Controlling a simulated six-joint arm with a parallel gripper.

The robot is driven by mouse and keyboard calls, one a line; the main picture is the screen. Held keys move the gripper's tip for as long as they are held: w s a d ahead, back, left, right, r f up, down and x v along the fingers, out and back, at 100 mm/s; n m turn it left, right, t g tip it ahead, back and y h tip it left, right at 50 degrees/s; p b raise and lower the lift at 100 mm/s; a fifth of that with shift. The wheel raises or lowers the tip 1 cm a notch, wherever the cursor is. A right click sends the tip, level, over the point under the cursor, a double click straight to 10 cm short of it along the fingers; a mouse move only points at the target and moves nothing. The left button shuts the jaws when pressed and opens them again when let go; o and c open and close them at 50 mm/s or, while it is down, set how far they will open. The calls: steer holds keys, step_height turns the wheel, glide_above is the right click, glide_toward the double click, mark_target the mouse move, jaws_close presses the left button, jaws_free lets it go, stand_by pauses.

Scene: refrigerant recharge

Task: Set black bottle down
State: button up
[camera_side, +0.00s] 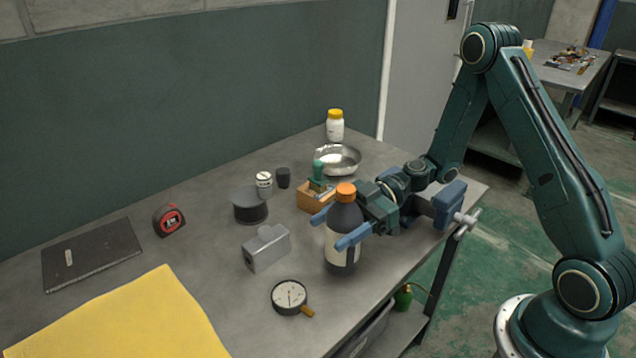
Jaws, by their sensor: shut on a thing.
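The black bottle (344,218) has an orange cap and a pale label. It is upright near the front edge of the grey workbench (215,275). My gripper (336,229) reaches in from the right, and its blue fingers are shut on the bottle's body, one on each side. The bottle's base looks at or very near the bench top; I cannot tell whether it touches.
A pressure gauge (290,297) and a grey metal block (266,249) lie left of the bottle. Behind are a wooden box (313,202), a dark round container (250,206) and a metal bowl (350,158). A yellow cloth (120,325) covers the front left.

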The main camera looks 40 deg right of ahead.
steer(key=shift+f, duration=1.25)
steer(key=shift+f, duration=0.1)
steer(key=o, duration=1.5)
steer(key=shift+v, duration=3.75)
